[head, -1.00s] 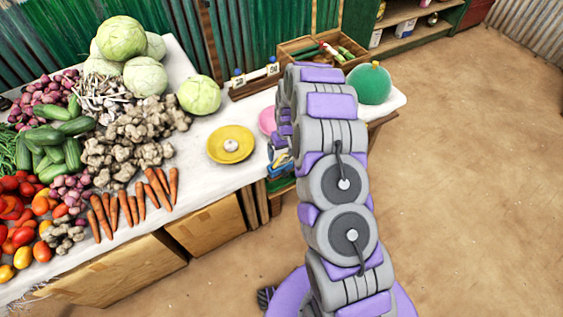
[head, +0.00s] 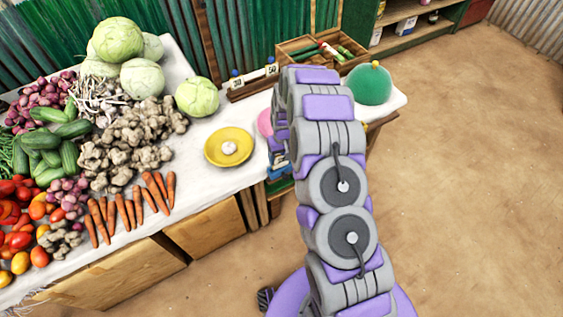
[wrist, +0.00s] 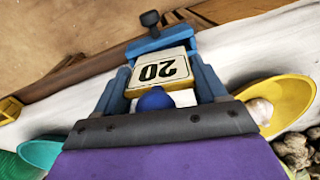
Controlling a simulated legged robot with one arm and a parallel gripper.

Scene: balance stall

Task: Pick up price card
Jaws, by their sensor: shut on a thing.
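A pale price card (wrist: 160,72) with a black "20", upside down in the wrist view, sits between the blue fingers of my gripper (wrist: 160,78). The gripper is shut on it. A round blue knob (wrist: 155,98) shows at the card's near edge. In the head view my arm hides most of the gripper and the card. Two more small cards with blue knobs (head: 271,69) stand in a wooden rack at the back of the table.
A yellow dish (head: 218,160) with a pale bulb lies left of my arm. A green dome (head: 370,84) stands at the table's right end, before a wooden crate (head: 300,48). Vegetables crowd the left; open floor (head: 470,190) lies right.

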